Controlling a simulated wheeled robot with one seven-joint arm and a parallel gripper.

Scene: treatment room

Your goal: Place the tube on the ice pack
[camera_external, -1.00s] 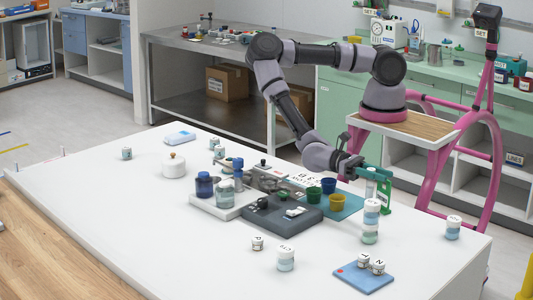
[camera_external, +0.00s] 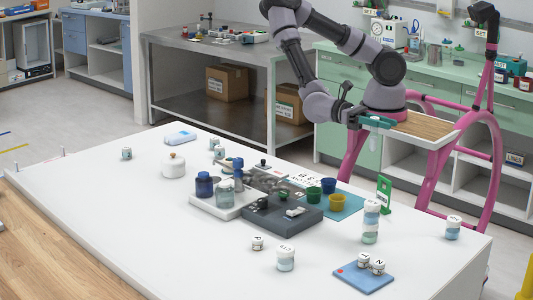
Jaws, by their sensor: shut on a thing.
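My gripper (camera_external: 376,121), with green-teal parts at its end, is raised above the back right of the white table, near the wooden-topped stand. The pack's top looks bare.
The white table (camera_external: 130,225) has a grey block (camera_external: 282,217), a blue jar (camera_external: 204,184), a white lidded pot (camera_external: 173,165) and yellow and blue cups in the middle. Stacked jars (camera_external: 371,222) and a green sign (camera_external: 384,195) stand right. A blue pad (camera_external: 350,276) bears two small jars.

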